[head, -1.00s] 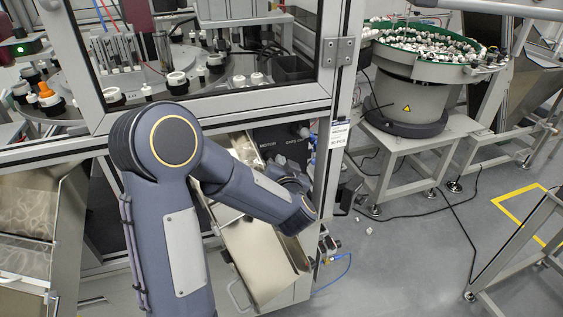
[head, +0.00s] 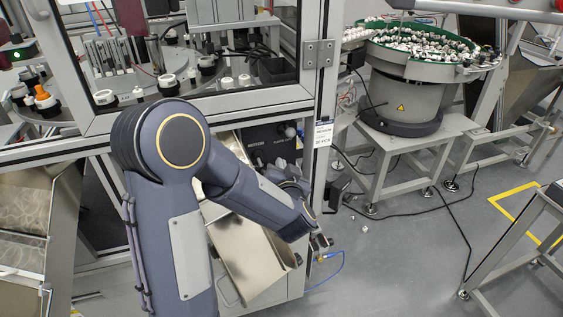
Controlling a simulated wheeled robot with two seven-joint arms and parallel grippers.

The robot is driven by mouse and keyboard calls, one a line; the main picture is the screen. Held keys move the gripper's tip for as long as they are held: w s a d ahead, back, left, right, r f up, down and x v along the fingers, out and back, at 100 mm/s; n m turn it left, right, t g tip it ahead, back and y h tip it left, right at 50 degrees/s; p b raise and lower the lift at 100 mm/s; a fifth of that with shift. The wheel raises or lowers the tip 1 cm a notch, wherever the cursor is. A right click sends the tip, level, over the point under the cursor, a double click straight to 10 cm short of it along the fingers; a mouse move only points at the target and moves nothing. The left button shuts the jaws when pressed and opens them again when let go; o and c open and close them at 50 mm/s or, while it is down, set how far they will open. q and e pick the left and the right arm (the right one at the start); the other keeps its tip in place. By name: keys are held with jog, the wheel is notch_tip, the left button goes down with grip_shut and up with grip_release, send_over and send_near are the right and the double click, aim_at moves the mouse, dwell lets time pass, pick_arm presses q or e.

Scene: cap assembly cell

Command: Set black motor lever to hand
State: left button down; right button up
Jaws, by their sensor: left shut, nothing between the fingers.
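The dark motor panel (head: 268,142) is on the front of the machine cabinet, beneath the window frame. A small pale round knob (head: 290,132) shows on its upper right. The black motor lever itself is too small and dark to make out; part of the panel is behind my left arm. My left arm rises from the bottom, bends at the elbow and reaches right across the cabinet front. My left gripper (head: 293,187) is just below the panel, shut and empty, mostly hidden by the wrist. I cannot tell whether it touches anything. My right gripper is out of view.
A sloped metal chute (head: 245,258) lies under my forearm. The cabinet's upright post (head: 318,120) stands just right of the panel. A bowl feeder on a stand (head: 405,100) is at the right. Grey floor with cables (head: 400,235) lies between.

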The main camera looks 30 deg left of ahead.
pick_arm(q)
jog(key=s, duration=0.2)
jog(key=s+f, duration=0.1)
jog(key=shift+s+d+f+b, duration=0.1)
jog(key=shift+s+d+b, duration=0.05)
jog(key=shift+d+b, duration=0.2)
jog(key=shift+s+d, duration=0.75)
jog(key=shift+d, duration=0.25)
jog(key=shift+s+f, duration=0.1)
jog(key=shift+s, duration=0.2)
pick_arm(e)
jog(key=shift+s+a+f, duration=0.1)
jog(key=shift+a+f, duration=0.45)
pick_arm(q)
jog(key=shift+d, duration=0.1)
